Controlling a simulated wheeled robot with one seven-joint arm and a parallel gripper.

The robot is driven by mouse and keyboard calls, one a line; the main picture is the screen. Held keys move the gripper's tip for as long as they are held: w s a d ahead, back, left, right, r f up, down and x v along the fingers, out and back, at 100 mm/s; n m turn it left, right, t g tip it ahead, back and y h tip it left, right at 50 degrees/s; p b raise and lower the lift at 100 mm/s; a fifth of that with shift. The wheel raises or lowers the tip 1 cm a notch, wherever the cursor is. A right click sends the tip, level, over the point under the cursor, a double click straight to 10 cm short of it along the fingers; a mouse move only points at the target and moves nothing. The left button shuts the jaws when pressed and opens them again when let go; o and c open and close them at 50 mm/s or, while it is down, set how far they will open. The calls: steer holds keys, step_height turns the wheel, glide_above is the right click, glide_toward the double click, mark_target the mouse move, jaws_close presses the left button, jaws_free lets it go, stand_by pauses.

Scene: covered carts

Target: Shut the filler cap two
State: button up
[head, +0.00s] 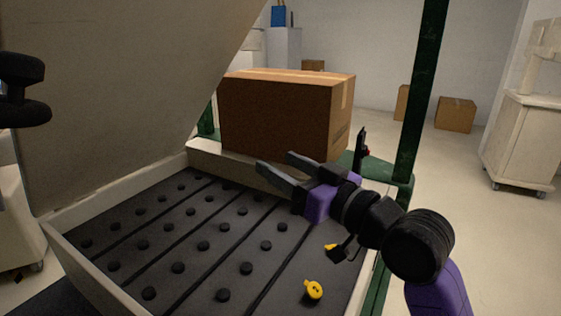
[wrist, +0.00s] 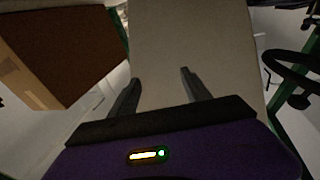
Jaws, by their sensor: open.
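A small yellow cap (head: 314,290) with a dark mark lies on the black studded floor of the open cart, near its front right. A second yellow piece (head: 330,247) shows just behind it, partly covered by my wrist. I cannot read a number on either one. My gripper (head: 276,160) is open and empty, above the back right part of the cart and apart from both yellow pieces. Its fingers (wrist: 160,76) point at a pale panel in the wrist view, where no yellow piece shows.
The cart's large beige cover (head: 120,100) stands raised at the left. A brown box (head: 285,112) stands behind the cart, close beyond my fingers. A green post (head: 420,90) rises at the right.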

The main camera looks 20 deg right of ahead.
steer(key=shift+s+r+m+t+h+p, duration=0.35)
steer(key=shift+s+r+m+t, duration=0.2)
steer(key=shift+m+t, duration=0.25)
steer(key=shift+s, duration=0.1)
